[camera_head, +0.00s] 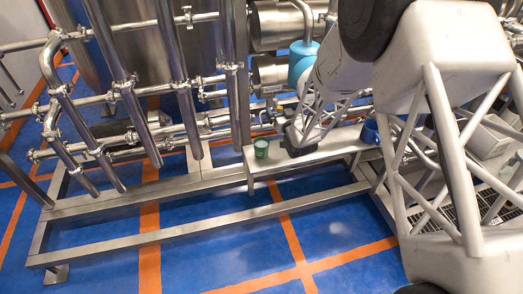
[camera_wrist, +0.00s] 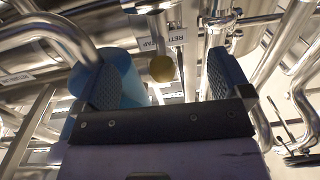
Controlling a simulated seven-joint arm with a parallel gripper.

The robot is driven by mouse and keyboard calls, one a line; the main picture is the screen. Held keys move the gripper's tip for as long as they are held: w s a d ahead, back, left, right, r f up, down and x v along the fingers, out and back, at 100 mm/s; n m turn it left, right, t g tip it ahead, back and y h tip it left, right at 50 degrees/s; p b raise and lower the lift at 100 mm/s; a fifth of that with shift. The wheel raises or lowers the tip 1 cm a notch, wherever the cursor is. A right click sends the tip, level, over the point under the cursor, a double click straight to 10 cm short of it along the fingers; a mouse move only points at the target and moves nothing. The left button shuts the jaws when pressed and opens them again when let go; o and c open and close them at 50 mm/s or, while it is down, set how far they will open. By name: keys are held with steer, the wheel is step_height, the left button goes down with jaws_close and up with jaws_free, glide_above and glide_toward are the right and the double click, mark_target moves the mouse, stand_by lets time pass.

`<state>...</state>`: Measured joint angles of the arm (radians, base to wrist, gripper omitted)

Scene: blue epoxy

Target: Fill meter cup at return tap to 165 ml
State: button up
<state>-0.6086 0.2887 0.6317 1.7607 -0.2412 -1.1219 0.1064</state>
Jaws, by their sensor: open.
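A green cup (camera_head: 261,148) stands upright at the left end of the pale shelf (camera_head: 315,147) in the head view. A blue cup (camera_head: 370,131) stands farther right on the shelf, partly hidden by my arm. I cannot tell which is the meter cup. My gripper (camera_wrist: 163,85) is open, with nothing seen between its fingers. In the head view my arm's end is low over the shelf, right of the green cup. Any liquid level is not visible.
A light blue rounded body (camera_wrist: 123,80) lies beside and behind the left finger; I cannot tell what it is. Steel pipes (camera_head: 120,85) crowd the left and back. A steel floor frame (camera_head: 150,235) runs below the shelf. The blue floor in front is mostly clear.

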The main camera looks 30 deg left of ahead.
steer(key=v, duration=0.6)
steer(key=shift+s+d, duration=0.25)
steer(key=shift+d, duration=0.05)
steer(key=shift+d, duration=0.1)
stand_by(0.4)
steer(key=v, duration=0.7)
steer(key=shift+s+d, duration=0.2)
steer(key=shift+s, duration=0.1)
stand_by(0.4)
